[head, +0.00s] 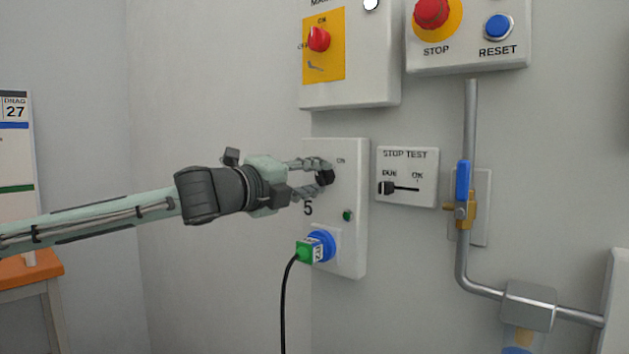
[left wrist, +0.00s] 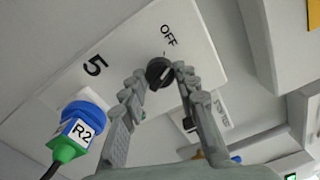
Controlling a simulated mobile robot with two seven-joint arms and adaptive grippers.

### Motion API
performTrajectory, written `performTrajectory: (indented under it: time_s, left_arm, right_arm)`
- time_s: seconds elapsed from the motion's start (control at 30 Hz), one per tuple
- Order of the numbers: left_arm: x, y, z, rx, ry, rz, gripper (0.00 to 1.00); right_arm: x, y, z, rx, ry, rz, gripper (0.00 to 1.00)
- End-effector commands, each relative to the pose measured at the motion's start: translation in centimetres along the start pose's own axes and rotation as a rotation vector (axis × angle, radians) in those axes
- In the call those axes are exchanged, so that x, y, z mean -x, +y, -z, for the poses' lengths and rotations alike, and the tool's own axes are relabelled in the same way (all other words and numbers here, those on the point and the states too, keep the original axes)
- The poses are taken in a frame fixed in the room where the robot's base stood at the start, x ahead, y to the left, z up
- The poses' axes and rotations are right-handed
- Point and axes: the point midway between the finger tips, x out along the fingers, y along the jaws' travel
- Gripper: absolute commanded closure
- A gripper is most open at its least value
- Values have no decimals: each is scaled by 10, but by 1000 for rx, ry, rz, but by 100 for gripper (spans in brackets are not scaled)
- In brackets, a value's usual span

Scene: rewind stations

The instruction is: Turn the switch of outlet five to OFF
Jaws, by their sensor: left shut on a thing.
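The outlet five box (head: 345,255) is a white wall panel with a "5" on it. Its black rotary switch (head: 326,177) has an ON label to its upper right in the head view. In the left wrist view the black switch knob (left wrist: 159,72) sits below an OFF label; I cannot tell clearly which way the knob points. My left gripper (head: 319,178) has its fingers on either side of the knob and is shut on it. The fingers partly hide the knob and the left-hand label in the head view. My right gripper is not in view.
A blue and green plug (head: 318,247) labelled R2 sits in the socket below, its black cable hanging. A stop test panel (head: 407,178) and a pipe with a blue-handled valve (head: 463,182) are close on the right.

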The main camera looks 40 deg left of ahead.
Motion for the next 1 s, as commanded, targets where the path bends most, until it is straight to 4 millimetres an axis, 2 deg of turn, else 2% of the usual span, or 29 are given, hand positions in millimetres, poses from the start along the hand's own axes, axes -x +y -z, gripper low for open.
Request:
performTrajectory:
  time_s: [0.4,1.0]
  left_arm:
    - [0,1,-1,276,-2,0,99]
    - [0,0,-1,360,-2,0,99]
  right_arm:
    - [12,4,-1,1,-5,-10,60]
    - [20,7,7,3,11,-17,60]
